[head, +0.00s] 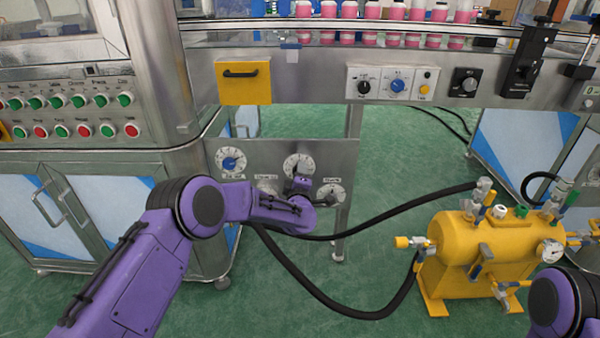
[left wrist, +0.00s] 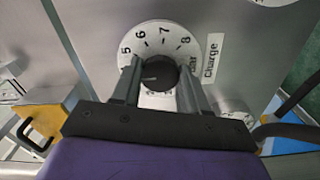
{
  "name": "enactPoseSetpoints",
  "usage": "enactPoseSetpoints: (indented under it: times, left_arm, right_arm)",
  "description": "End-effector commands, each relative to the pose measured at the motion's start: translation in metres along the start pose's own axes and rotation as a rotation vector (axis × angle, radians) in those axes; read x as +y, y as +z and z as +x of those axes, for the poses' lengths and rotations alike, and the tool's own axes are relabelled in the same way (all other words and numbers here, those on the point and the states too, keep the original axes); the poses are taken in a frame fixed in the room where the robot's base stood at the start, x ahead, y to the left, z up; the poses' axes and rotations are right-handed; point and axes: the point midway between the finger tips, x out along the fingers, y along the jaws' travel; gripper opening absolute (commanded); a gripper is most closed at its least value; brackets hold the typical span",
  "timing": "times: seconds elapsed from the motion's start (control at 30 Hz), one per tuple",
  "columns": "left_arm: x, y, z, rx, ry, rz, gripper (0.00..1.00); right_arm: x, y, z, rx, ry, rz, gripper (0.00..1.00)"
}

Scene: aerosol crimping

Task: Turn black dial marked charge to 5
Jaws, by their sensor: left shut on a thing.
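The black charge dial (left wrist: 158,72) shows in the left wrist view on a round white scale with the numbers 5 to 8 in sight. The label "Charge" (left wrist: 212,56) is to its right. My left gripper (left wrist: 157,76) has one finger on each side of the knob and is shut on it. A faint light mark shows on the knob's left part; the number it points at is unclear, and a finger hides part of the scale. In the head view the white scale (head: 299,163) shows above my left gripper (head: 303,187), which covers the knob. My right gripper is out of view.
A dial with a blue knob (head: 231,160) and another dial (head: 332,193) are close by on the same panel. A yellow tank (head: 490,255) with black hoses (head: 375,315) stands at the right. A yellow plate with a handle (head: 244,82) is above the panel.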

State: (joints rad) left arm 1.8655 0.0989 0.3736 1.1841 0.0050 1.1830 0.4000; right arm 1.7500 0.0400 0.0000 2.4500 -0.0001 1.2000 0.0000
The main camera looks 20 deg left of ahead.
Motion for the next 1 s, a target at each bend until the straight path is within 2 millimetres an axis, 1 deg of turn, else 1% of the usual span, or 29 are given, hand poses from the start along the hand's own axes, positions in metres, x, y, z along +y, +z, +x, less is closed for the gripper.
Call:
enactPoseSetpoints:
  times: [0.2,0.5,0.73,1.0]
  left_arm:
    - [0.002,0.000,0.000,-0.001,0.002,0.198,0.13]
    - [0.000,0.000,0.000,-0.001,0.001,0.412,0.13]
    - [0.000,0.000,0.000,0.000,0.001,0.508,0.13]
    - [-0.001,0.000,0.000,0.000,0.000,0.548,0.13]
  right_arm:
    - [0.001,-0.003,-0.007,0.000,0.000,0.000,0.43]
    - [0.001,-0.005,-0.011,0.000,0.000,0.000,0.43]
    - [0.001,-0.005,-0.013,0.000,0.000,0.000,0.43]
    - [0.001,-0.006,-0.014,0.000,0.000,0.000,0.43]
